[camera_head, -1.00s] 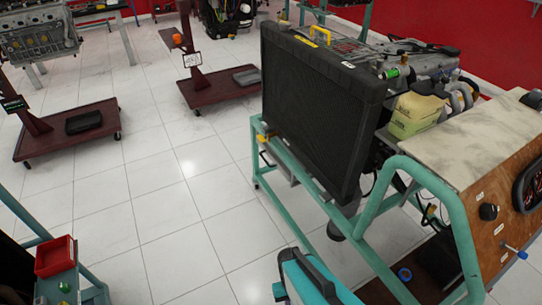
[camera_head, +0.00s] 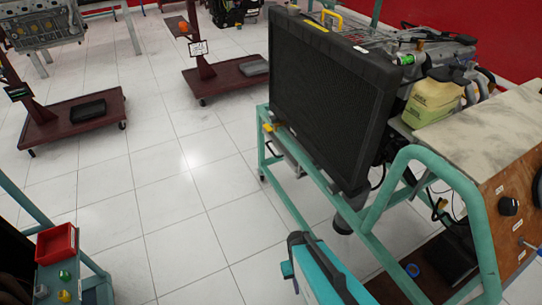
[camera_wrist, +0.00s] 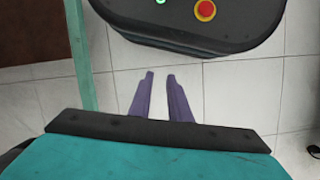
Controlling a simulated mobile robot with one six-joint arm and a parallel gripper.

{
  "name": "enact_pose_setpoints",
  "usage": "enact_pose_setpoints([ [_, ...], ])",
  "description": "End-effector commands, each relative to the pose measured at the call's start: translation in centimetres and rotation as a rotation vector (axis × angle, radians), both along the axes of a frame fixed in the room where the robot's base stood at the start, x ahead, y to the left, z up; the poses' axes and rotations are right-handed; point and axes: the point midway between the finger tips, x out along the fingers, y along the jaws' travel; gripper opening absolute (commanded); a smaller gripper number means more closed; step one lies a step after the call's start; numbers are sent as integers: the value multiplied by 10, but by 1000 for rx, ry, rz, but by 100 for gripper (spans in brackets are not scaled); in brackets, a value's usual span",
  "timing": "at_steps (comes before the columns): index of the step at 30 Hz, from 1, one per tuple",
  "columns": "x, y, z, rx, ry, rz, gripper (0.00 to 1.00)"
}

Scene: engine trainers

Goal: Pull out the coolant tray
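I cannot pick out the coolant tray for certain. The engine trainer on its green frame (camera_head: 295,205) stands at the right in the head view, with a large black radiator (camera_head: 330,100). A dark, flat thing (camera_head: 450,257) lies low inside the frame, partly hidden by its tubes; I cannot tell whether it is the tray. My gripper (camera_wrist: 160,75) shows in the wrist view as two purple fingers. They are apart, with only floor tiles between them, so it is open and empty. The gripper's fingers do not show in the head view.
Two dark red trolley bases (camera_head: 72,125) stand at the left and back, with flat dark things on them. A red bin (camera_head: 56,243) sits on a stand at the lower left. Tiled floor (camera_head: 170,210) is clear between them and the trainer.

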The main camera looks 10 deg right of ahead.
Motion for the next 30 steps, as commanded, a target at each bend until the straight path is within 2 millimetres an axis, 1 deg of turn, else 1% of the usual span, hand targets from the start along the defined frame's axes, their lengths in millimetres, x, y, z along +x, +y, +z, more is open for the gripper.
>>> enact_pose_setpoints([
  [1, 19, -3, -14, -7, -47, 22, 17],
  [5, 69, -10, -25, -30, -175, 85, 17],
  [6, 85, -12, -26, -38, -214, 105, 17],
  [10, 135, -18, -29, -64, -340, 172, 17],
  [13, 172, -22, -28, -88, -436, 226, 17],
  [18, 234, -25, -19, -130, -598, 318, 17],
  [23, 289, -26, -2, -176, -747, 408, 17],
  [24, 302, -26, 3, -188, -784, 429, 17],
  [26, 320, -25, 11, -207, -839, 465, 17],
  [30, 361, -22, 34, -253, -965, 546, 17],
])
